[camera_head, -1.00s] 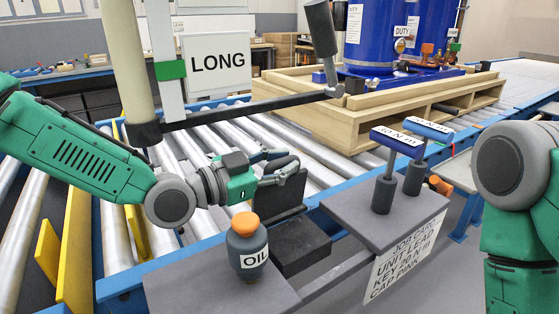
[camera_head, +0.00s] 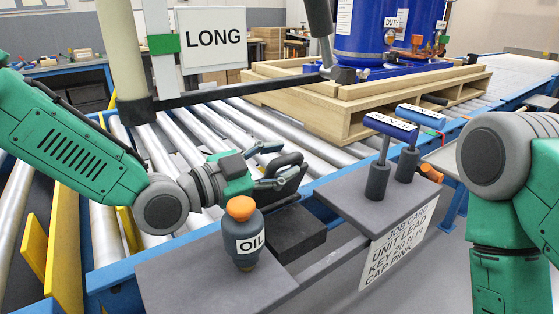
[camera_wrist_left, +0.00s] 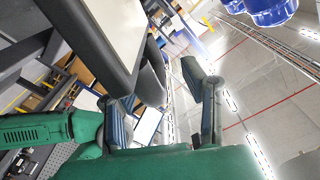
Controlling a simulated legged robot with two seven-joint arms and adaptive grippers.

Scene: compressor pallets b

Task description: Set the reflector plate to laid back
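My left gripper (camera_head: 288,168) is above the roller conveyor's near rail, behind the oil bottle and over a black block (camera_head: 297,236). Its fingers are apart, and they also show spread in the left wrist view (camera_wrist_left: 163,108). I see no upright plate above the block now. A dark flat surface lies low at the block's top, partly behind the gripper and bottle. I cannot tell whether it is the reflector plate. A light panel with a dark edge (camera_wrist_left: 133,62) shows close to one finger in the wrist view. My right gripper is out of view.
An oil bottle (camera_head: 243,238) with an orange cap stands on a grey shelf (camera_head: 185,268), close in front of the gripper. Two blue-handled tools (camera_head: 390,125) stand on a second shelf (camera_head: 345,207). A "LONG" sign (camera_head: 212,40) and dark bar hang over the rollers (camera_head: 220,130). A pallet (camera_head: 355,120) lies beyond.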

